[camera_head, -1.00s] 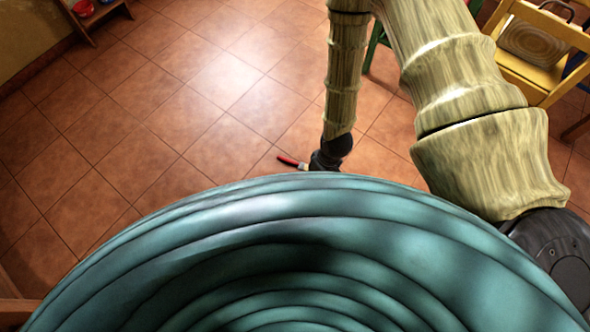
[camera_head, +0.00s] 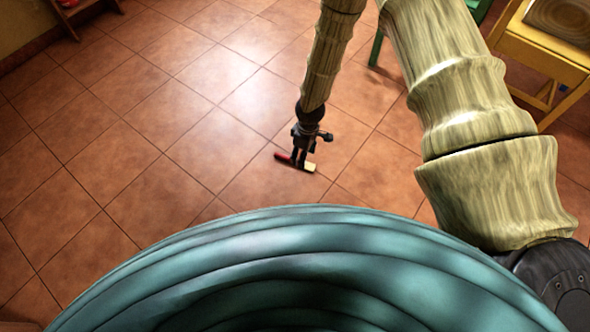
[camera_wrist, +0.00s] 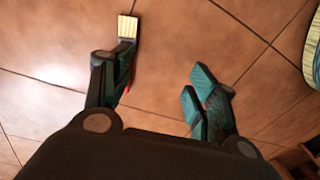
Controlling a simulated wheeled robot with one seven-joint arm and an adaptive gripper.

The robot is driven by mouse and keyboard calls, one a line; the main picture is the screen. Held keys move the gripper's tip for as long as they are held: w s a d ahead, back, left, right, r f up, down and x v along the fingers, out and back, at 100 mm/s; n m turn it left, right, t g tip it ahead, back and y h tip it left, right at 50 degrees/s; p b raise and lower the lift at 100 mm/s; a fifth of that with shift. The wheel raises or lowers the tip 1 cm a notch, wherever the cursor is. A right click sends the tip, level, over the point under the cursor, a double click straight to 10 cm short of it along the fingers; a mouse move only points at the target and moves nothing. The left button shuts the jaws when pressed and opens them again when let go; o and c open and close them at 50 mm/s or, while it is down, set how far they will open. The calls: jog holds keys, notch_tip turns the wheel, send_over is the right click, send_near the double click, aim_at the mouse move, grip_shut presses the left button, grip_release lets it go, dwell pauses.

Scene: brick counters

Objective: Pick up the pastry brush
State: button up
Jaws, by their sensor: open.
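The pastry brush (camera_head: 310,167) lies on the tiled floor, with a red handle end to the left and pale yellow bristles to the right. My gripper (camera_head: 299,160) points down over its middle and hides part of it. In the wrist view the bristles (camera_wrist: 128,26) show beyond the tip of the left finger, and a sliver of red shows beside that finger. The fingers of my gripper (camera_wrist: 152,80) are wide apart, with bare floor between them. The brush is by the left finger, not centred; most of its handle is hidden there. I cannot tell whether they touch.
A yellow chair (camera_head: 541,45) stands at the upper right, with a green leg (camera_head: 376,48) near it. A low wooden shelf (camera_head: 70,18) is at the upper left. The floor around the brush is clear. My teal rounded body fills the lower head view.

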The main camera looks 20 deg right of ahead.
jog(key=n+b, duration=0.1)
jog(key=b, duration=0.4)
send_near(310, 167)
jog(key=w+a+r, duration=0.2)
jog(key=a, duration=0.1)
jog(key=shift+h, duration=0.4)
jog(key=f+b, duration=0.1)
jog(key=f, duration=0.1)
jog(key=f+b, duration=0.1)
jog(key=f, duration=0.2)
jog(key=shift+a, duration=0.25)
notch_tip(310, 167, down, 5)
jog(key=b, duration=0.4)
jog(key=shift+d+f, duration=0.1)
jog(key=shift+f, duration=0.05)
jog(key=c, duration=1.2)
jog(key=shift+o, duration=0.2)
